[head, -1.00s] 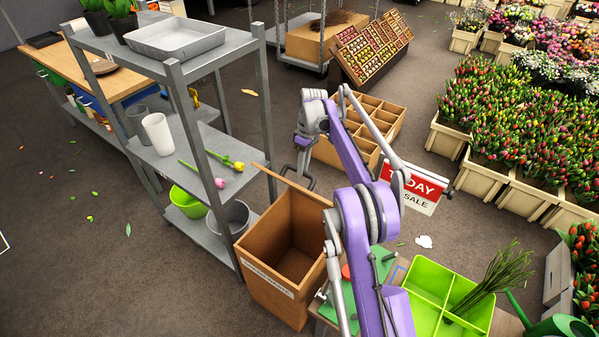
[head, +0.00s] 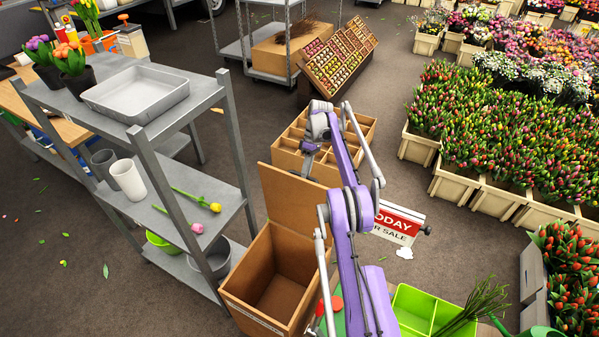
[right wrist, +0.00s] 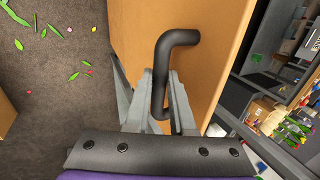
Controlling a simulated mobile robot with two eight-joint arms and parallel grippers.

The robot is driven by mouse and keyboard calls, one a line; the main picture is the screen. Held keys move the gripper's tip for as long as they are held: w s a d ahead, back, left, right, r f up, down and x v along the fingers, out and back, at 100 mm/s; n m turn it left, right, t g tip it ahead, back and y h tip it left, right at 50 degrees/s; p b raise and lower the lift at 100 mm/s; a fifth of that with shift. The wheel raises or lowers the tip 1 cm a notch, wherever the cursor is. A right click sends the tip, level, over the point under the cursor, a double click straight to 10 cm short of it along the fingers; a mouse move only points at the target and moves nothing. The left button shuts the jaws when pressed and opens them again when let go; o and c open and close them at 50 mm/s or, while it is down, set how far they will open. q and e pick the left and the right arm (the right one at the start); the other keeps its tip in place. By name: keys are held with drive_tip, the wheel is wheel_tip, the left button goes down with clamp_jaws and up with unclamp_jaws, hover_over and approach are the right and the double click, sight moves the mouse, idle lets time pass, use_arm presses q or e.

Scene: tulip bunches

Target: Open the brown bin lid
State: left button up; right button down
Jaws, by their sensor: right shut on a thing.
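The brown bin (head: 250,295) stands beside the grey shelf, with its empty inside showing. Its brown lid (head: 293,205) is raised and stands roughly upright at the far edge, its inner face toward the head camera. In the right wrist view the lid's outer face (right wrist: 215,50) carries a black bar handle (right wrist: 182,38). My right gripper (right wrist: 167,88) is shut on this handle, one finger on each side. My left gripper is not in view.
The grey shelf (head: 190,100) stands close on the bin's left, holding a tray, cups and two tulips. A divided wooden crate (head: 345,130) lies behind the lid. A sale sign (head: 397,224) and a green divided box (head: 412,308) are right of my arm.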

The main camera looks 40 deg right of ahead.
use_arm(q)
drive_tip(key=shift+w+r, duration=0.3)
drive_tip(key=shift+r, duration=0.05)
use_arm(e)
drive_tip(key=shift+w+d+f, duration=0.2)
drive_tip(key=c, duration=0.8)
unclamp_jaws()
drive_tip(key=shift+w, duration=0.1)
drive_tip(key=shift+o, duration=0.2)
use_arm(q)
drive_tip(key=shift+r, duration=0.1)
use_arm(e)
drive_tip(key=shift+r, duration=0.15)
